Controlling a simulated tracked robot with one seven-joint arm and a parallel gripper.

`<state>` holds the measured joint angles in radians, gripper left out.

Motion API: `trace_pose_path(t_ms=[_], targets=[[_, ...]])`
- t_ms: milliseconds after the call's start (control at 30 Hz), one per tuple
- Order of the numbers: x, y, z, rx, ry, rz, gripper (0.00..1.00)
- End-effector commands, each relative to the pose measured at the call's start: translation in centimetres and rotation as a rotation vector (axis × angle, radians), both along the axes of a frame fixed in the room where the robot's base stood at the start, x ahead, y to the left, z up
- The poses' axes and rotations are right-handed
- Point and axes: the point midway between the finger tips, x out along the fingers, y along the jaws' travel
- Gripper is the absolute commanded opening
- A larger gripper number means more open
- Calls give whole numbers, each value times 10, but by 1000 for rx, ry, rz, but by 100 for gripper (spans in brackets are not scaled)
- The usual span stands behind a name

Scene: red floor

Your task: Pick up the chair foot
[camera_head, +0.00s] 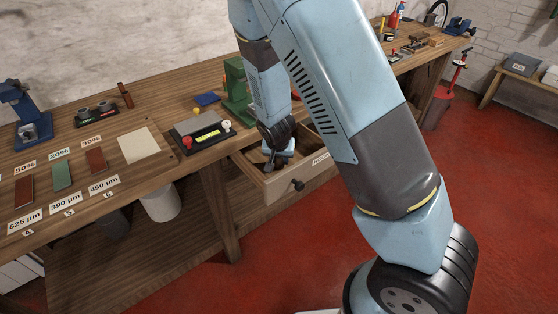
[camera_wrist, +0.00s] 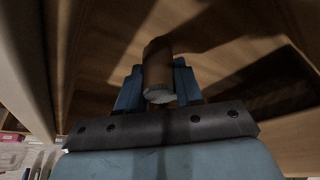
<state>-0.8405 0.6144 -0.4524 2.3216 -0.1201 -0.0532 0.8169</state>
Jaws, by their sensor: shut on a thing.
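The chair foot (camera_wrist: 158,66) is a short brown cylinder with a pale round end, seen in the wrist view between the two blue fingers. My gripper (camera_wrist: 158,84) is shut on it. In the head view my gripper (camera_head: 277,158) reaches down into the open drawer (camera_head: 290,186) under the workbench. The chair foot cannot be made out clearly in that view. In the wrist view the drawer's wooden floor lies behind the chair foot, with dark shadows on it. I cannot tell whether the chair foot touches the drawer floor.
The drawer walls stand close around my gripper. On the workbench (camera_head: 95,135) are a green press (camera_head: 237,88), a control box (camera_head: 202,133) with knobs, a blue device (camera_head: 24,112) and colour sample strips. A white bin (camera_head: 160,203) is below. The red floor is open at right.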

Motion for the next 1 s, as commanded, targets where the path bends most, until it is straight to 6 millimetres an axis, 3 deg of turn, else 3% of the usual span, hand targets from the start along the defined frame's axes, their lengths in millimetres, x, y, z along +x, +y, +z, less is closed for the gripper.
trace_pose_path(t_ms=[533,733,1000], targets=[[0,1,79,2,-2,2,6],[0,1,91,1,-1,2,6],[9,-9,92,1,0,12,6]])
